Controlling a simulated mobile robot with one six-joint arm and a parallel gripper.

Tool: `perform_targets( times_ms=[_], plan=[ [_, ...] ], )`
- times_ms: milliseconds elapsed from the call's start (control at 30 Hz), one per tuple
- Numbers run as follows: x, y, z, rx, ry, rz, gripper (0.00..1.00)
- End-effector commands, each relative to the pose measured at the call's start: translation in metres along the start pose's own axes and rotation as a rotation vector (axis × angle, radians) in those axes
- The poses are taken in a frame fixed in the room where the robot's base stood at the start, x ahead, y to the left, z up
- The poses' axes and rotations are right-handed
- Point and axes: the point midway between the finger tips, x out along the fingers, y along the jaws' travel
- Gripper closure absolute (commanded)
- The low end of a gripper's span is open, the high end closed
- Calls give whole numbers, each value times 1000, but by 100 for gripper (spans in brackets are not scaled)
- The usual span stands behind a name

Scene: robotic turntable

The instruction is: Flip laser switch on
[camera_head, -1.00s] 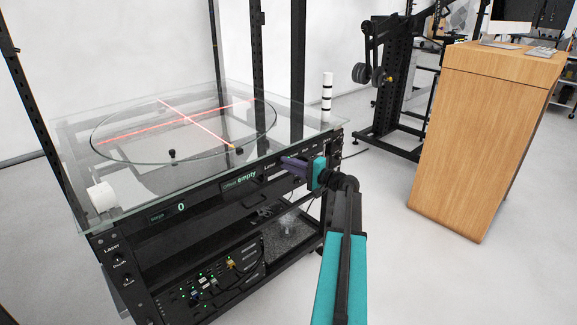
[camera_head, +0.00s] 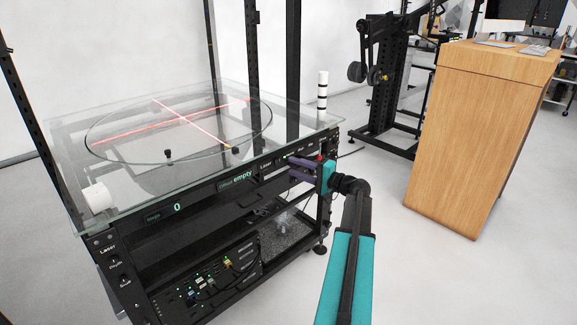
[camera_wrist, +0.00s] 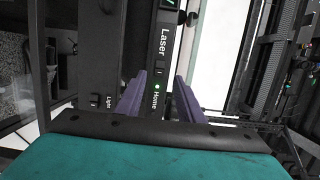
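The turntable's front control panel carries a "Laser" label (camera_head: 265,166), which shows larger in the wrist view (camera_wrist: 164,42). A small dark control (camera_wrist: 159,71) sits just beside that label; whether it is on or off I cannot tell. A "Home" label with a green light (camera_wrist: 156,88) is near it. My gripper (camera_head: 290,168) is open and empty in front of the panel. In the wrist view its purple fingers (camera_wrist: 159,88) stand apart on either side of the Home area. Red crossed lines (camera_head: 185,118) are lit on the glass turntable.
A glass top (camera_head: 70,160) overhangs the panel. A white-and-black post (camera_head: 322,92) stands at the right corner. A wooden cabinet (camera_head: 470,140) stands at right, with open floor between.

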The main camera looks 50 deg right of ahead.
Motion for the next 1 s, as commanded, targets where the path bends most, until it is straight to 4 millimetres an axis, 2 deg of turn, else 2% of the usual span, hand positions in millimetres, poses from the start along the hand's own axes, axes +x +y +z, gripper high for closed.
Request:
perform_targets(
  times_ms=[33, 300, 500, 700, 1000],
  plan=[
    [-10, 0, 1, 0, 2, 0, 66],
    [-53, 0, 0, 0, 1, 0, 66],
    [-76, 0, 0, 0, 0, -1, 66],
    [-84, 0, 0, 0, 0, -1, 66],
    [-85, 0, 0, 0, 0, -1, 66]
  ],
)
